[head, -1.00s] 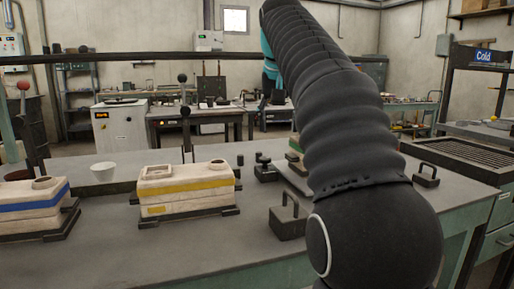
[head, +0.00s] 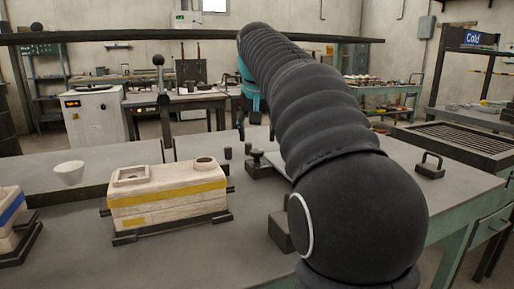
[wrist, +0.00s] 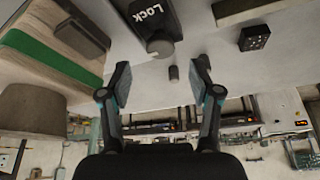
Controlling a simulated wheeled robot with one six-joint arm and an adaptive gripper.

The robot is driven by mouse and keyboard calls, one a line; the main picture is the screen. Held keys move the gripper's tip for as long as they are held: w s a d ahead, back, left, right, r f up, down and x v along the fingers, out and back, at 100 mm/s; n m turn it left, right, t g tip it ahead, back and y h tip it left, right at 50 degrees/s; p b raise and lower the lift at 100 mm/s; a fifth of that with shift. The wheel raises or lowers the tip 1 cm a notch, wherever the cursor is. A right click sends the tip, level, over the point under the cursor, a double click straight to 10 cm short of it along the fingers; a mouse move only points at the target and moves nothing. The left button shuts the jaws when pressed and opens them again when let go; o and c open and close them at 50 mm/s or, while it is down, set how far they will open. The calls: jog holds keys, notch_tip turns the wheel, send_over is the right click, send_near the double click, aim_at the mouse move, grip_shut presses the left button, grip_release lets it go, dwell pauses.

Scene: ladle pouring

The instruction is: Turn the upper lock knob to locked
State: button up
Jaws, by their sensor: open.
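A dark block marked "Lock" (wrist: 152,14) with a round dark knob (wrist: 160,47) on it shows at the top middle of the wrist view. In the head view a dark block with a knob (head: 258,162), seemingly the same one, stands on the table right of the yellow-striped box. I cannot tell which lock knob is the upper one or how it is set. My gripper (wrist: 161,80) is open and empty, its fingertips apart on either side below the knob in the wrist view. In the head view my arm partly hides the gripper and nearby table.
Small dark cylinders (wrist: 174,73) stand near the knob. A green-striped box (wrist: 50,60) is left in the wrist view. The yellow-striped box (head: 168,192), white cup (head: 69,172) and black handle (head: 431,165) stand on the table.

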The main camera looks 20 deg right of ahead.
aim_at(257, 151)
jog(key=shift+x, duration=2.6)
jog(key=c, duration=1.1)
